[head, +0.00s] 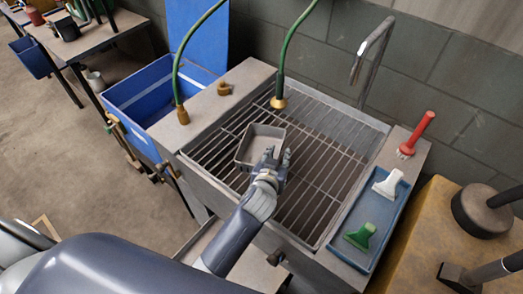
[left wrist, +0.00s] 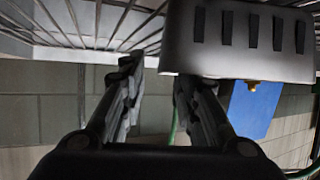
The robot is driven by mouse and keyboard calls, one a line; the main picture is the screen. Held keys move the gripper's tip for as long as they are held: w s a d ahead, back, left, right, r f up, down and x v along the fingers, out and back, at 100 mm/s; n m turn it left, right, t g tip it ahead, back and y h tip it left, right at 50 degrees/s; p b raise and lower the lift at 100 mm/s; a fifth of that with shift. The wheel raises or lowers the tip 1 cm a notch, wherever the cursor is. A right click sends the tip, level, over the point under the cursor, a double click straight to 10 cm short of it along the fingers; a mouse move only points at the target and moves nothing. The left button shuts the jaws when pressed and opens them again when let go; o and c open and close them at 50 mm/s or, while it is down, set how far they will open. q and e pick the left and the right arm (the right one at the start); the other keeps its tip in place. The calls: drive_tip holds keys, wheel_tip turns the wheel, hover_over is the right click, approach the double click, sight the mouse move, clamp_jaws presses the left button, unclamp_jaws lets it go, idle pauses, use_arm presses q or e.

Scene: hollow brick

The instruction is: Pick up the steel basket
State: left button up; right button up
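The steel basket (head: 261,141) is a small grey open-topped box on the wire grate of the sink, left of the grate's middle. My left gripper (head: 274,160) is at the basket's near right corner, its fingers pointing away from me. In the left wrist view the basket (left wrist: 245,42) shows as a grey wall with dark slots at the upper right. There my left gripper's fingers (left wrist: 155,85) are apart, with a gap between them. One fingertip is at the basket's edge; I cannot tell whether it touches. My right gripper is not in view.
The wire grate (head: 318,165) is bare right of the basket. Two green hoses (head: 285,55) hang over the sink's back left, and a metal tap (head: 372,45) stands at the back right. A blue tray (head: 377,218) with scrapers lies right; a blue bin (head: 150,95) stands left.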

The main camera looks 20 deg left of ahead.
use_arm(q)
drive_tip(key=p+x, duration=0.1)
drive_tip(key=x, duration=0.3)
drive_tip(key=shift+a+r, duration=0.1)
drive_tip(key=shift+r, duration=0.15)
drive_tip(key=shift+w+f, duration=0.25)
drive_tip(key=shift+w, duration=0.2)
drive_tip(key=shift+s, duration=0.1)
clamp_jaws()
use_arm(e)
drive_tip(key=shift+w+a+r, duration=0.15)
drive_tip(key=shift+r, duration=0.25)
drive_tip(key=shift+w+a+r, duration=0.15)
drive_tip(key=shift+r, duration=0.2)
